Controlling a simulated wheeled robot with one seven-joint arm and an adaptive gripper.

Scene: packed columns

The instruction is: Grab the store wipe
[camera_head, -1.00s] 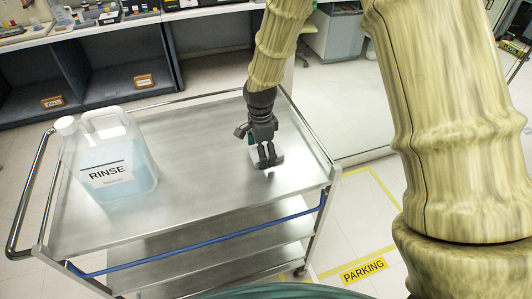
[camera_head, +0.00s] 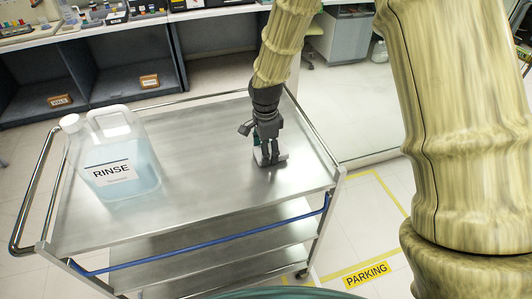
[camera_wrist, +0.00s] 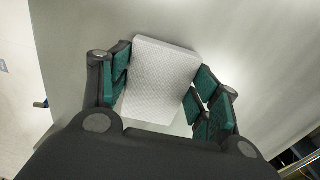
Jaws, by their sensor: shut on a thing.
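The wipe is a pale grey-white block (camera_wrist: 162,75) between my fingers in the wrist view. In the head view only a small pale part (camera_head: 282,157) shows beside my fingers. My gripper (camera_head: 267,161) points down over the right part of the metal cart top (camera_head: 205,160). In the wrist view my gripper (camera_wrist: 160,95) has its green-padded fingers on both sides of the block, shut on it. The block is at or just above the cart top; I cannot tell which.
A translucent jug labelled RINSE (camera_head: 113,160) stands on the left of the cart top. A raised rail (camera_head: 325,150) edges the cart. Dark cubbies (camera_head: 120,75) stand behind. The cart top between jug and gripper is clear.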

